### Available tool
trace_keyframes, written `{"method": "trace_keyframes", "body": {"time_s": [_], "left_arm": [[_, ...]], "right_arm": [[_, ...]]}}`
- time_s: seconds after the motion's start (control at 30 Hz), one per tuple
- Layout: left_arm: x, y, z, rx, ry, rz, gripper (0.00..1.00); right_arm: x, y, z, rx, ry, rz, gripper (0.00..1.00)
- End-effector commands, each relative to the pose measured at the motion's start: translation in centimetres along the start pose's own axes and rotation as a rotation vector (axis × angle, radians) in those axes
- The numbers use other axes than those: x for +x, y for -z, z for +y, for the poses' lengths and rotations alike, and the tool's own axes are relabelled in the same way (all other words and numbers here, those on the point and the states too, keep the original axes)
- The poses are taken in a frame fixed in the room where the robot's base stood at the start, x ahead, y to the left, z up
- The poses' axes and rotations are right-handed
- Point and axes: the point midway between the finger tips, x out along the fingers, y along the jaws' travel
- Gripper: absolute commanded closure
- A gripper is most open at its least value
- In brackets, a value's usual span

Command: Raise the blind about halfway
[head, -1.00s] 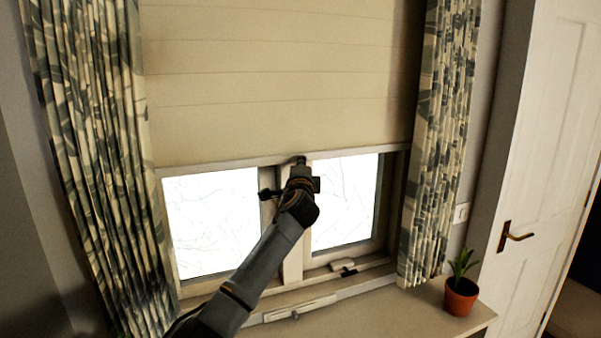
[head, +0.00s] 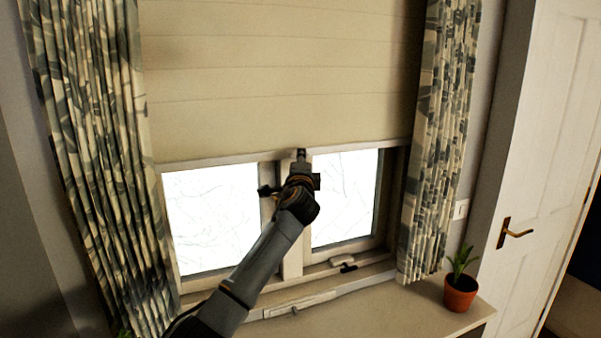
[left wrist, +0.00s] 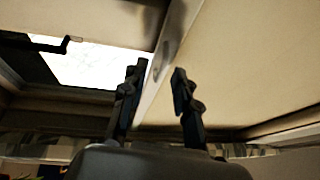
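The cream blind (head: 280,85) hangs over the upper part of the window, its bottom rail (head: 225,159) running across just above the glass. Two bright panes show below it. My left gripper (head: 301,154) is at the middle of this rail. The blind's fabric (left wrist: 240,65) fills the right of that view. My right gripper is not in view.
Patterned curtains hang at the left (head: 92,150) and right (head: 440,140). A potted plant (head: 460,291) stands on the sill (head: 385,308). Window handles (head: 348,267) stick out below the glass. A white door (head: 535,150) is at the right.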

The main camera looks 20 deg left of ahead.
Motion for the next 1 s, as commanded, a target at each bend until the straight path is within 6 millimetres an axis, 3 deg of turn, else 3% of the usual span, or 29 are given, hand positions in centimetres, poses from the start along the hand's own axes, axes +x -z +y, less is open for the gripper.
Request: {"method": "trace_keyframes", "body": {"time_s": [0.6, 0.8, 1.0], "left_arm": [[-9.2, 0.0, 0.1, 0.001, 0.0, 0.003, 0.7], [-10.9, 0.0, 0.1, 0.001, -0.001, 0.001, 0.7], [-11.3, -0.1, 0.0, 0.001, 0.0, 0.0, 0.7]], "right_arm": [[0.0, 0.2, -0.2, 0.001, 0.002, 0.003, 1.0], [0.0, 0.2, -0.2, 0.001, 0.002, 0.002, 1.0], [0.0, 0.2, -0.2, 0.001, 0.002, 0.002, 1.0]]}}
